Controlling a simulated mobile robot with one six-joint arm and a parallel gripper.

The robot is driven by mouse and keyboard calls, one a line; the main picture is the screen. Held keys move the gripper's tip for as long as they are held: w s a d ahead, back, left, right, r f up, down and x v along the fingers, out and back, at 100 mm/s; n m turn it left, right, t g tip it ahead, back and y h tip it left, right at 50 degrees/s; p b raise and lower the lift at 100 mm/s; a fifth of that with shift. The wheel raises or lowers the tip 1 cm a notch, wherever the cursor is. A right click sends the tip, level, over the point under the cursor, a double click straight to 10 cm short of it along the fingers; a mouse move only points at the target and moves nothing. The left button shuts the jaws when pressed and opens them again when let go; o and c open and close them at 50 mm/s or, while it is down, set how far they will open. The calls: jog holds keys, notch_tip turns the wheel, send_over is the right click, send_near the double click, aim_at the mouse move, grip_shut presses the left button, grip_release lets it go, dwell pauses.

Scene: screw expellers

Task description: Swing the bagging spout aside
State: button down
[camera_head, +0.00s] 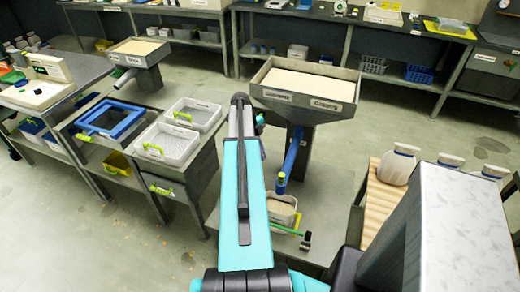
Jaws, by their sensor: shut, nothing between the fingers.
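The bagging spout (291,155) appears to be the blue tube below the front hopper (307,88). It slants down to the left, with a yellow-green band near its lower end. That end hangs above a pale, open-topped container (283,208) on the low platform. My teal arm crosses the middle of the view just left of the spout, and small wrist parts show beside its upper end. The fingers of my gripper are hidden or cannot be made out. I see no contact between my arm and the spout.
A bench with clear bins (170,143) and a blue frame (110,119) stands left of my arm. A green-handled tool (286,230) lies by the container. Filled bags (397,164) stand on a slatted surface at right. Open floor lies behind the hopper.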

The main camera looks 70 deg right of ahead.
jog(key=s+f+p, duration=0.3)
jog(key=s+f, duration=0.3)
jog(key=shift+s+a+p, duration=0.2)
jog(key=shift+a+p, duration=0.1)
jog(key=shift+a, duration=0.15)
jog(key=shift+a, duration=0.1)
dwell(0.5)
